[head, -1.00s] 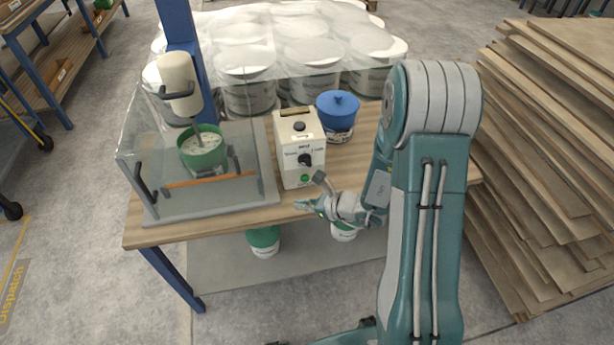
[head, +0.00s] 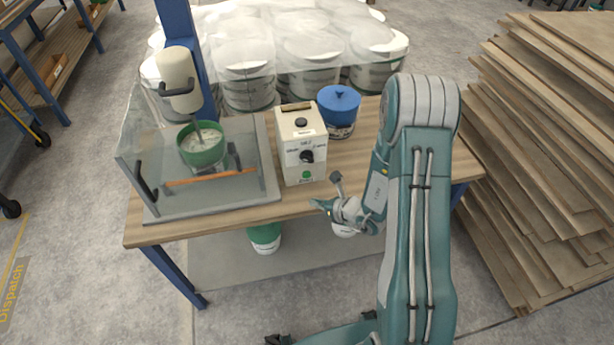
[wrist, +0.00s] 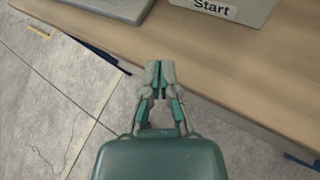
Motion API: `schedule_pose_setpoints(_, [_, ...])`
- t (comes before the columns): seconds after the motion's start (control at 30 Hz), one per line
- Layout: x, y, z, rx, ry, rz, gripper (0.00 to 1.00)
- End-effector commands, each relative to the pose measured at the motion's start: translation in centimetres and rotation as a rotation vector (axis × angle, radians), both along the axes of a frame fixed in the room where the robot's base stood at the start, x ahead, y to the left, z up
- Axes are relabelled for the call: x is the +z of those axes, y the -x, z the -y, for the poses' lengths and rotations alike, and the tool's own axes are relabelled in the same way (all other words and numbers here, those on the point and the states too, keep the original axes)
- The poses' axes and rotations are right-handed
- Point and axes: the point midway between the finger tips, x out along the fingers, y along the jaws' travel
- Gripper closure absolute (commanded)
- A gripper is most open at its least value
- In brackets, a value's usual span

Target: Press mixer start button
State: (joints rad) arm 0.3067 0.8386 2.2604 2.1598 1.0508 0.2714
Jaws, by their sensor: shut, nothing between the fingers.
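The mixer control box (head: 301,146) is a pale box on the wooden table, with a black knob (head: 306,157) and a green start button (head: 306,174) low on its front face. The box's lower edge with a "Start" label (wrist: 214,8) shows at the top of the wrist view; the button itself is out of that view. My gripper (head: 318,204) is in front of the box and a little below the button, near the table's front edge, apart from the box. In the wrist view my gripper (wrist: 159,66) has its fingertips together and holds nothing.
The mixer (head: 178,80) stands at left over a green bowl (head: 202,146) behind a clear guard. A blue-lidded pot (head: 338,108) sits right of the box. The table's front edge (head: 215,226) is close to my gripper. Stacked boards (head: 550,150) stand at right.

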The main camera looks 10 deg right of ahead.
Motion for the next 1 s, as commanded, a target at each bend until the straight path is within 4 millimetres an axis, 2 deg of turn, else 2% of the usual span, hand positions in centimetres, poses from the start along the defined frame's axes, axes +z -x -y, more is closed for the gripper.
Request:
schedule_pose_setpoints(0.3, [0.0,-4.1,0.0,0.002,0.002,0.002,1.00])
schedule_pose_setpoints(0.5, [0.0,-6.1,0.0,0.001,0.000,0.000,1.00])
schedule_pose_setpoints(0.7, [0.0,-6.8,0.0,0.000,0.000,0.000,1.00])
schedule_pose_setpoints(1.0, [0.0,-6.8,0.0,0.001,-0.001,0.000,1.00])
